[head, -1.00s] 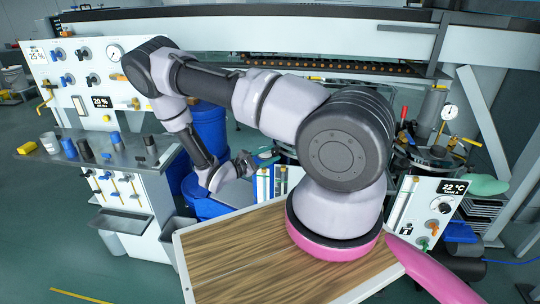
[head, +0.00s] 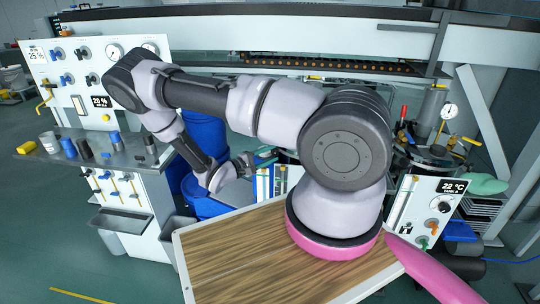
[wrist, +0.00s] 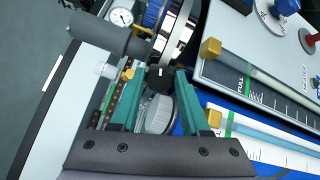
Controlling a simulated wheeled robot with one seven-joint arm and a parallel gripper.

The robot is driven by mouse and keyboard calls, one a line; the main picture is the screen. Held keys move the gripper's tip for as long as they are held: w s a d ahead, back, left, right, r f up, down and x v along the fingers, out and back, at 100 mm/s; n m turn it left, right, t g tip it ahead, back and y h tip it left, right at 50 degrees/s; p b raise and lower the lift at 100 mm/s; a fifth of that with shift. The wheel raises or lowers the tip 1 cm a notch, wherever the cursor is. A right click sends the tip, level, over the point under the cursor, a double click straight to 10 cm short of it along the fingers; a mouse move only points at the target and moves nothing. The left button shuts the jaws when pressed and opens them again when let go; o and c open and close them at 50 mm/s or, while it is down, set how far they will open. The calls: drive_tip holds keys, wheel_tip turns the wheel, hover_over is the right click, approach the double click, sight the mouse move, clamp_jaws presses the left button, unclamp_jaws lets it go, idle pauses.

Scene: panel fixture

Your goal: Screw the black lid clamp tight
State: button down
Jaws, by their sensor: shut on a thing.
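The black lid clamp (wrist: 160,77) shows in the wrist view as a small dark knob between the tips of my teal fingers. My gripper (wrist: 161,75) is shut on it. A grey ribbed round part (wrist: 159,115) lies between the fingers, nearer the palm in the picture. In the head view my gripper (head: 268,156) is small, at the end of my arm beyond the wooden top. The clamp cannot be made out there, and how tight it sits cannot be told.
A panel with sight tubes and yellow fittings (wrist: 211,48) stands close to the right of my fingers in the wrist view. A round gauge (wrist: 122,17) and a grey pipe (wrist: 100,35) are at upper left. Blue drums (head: 207,135) stand beside my forearm in the head view.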

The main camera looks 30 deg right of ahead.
idle(0.5)
drive_tip(key=shift+c, duration=1.9)
unclamp_jaws()
drive_tip(key=shift+a, duration=0.15)
